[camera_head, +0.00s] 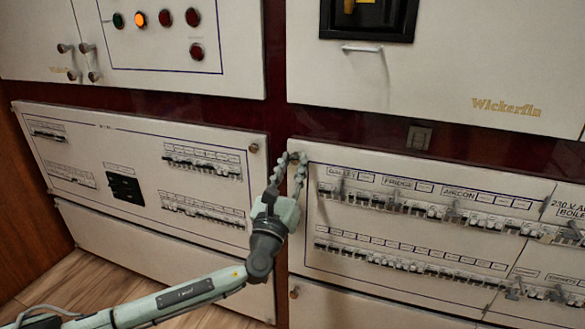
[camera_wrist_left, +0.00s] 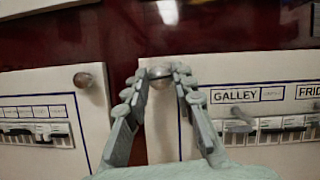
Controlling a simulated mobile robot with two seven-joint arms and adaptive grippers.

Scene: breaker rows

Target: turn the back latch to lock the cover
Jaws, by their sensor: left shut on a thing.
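The breaker cover (camera_head: 330,262) is a cream panel on the right, with two rows of switches and labels such as GALLEY. The back latch (camera_wrist_left: 160,75) is a small round metal knob at the top left corner of this cover. My left gripper (camera_head: 293,158) reaches up to that corner, and its fingers mostly hide the latch in the head view. In the left wrist view my left gripper (camera_wrist_left: 162,75) has its fingertips on either side of the latch, shut on it. My right gripper is not in view.
A similar knob (camera_head: 252,148) sits on the neighbouring left panel (camera_head: 130,215), across a narrow dark red gap. Another knob (camera_head: 294,292) is on the panel below. Small levers stick out from the breaker rows (camera_head: 400,205) right of my gripper.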

